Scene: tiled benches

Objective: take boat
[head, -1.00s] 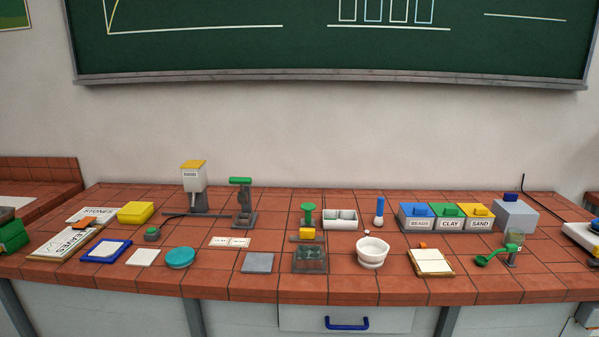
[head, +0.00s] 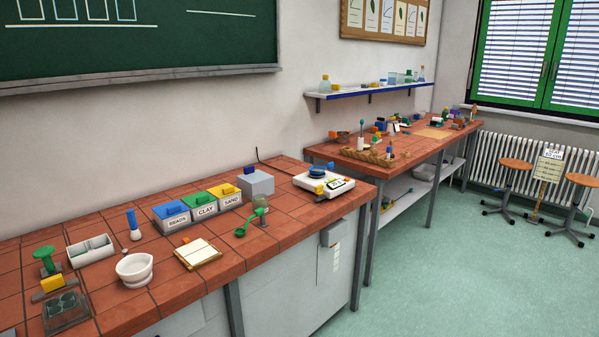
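I cannot make out a boat for certain in the head view. A white balance (head: 309,181) stands at the right end of the near bench with a small round blue piece (head: 316,171) on top; whether that is the boat I cannot tell. A white two-compartment tray (head: 91,249) sits at the left of the same bench. Many small things on the far bench (head: 432,133) are too small to name. My gripper is not in view.
The near bench also holds lidded boxes marked BEADS (head: 178,218), CLAY and SAND, a white mortar (head: 134,270), a grey block (head: 256,184) and a green scoop (head: 250,223). A shelf (head: 372,90) hangs above the far bench. Green floor (head: 440,260) is clear at right; stools (head: 514,165) stand by the radiator.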

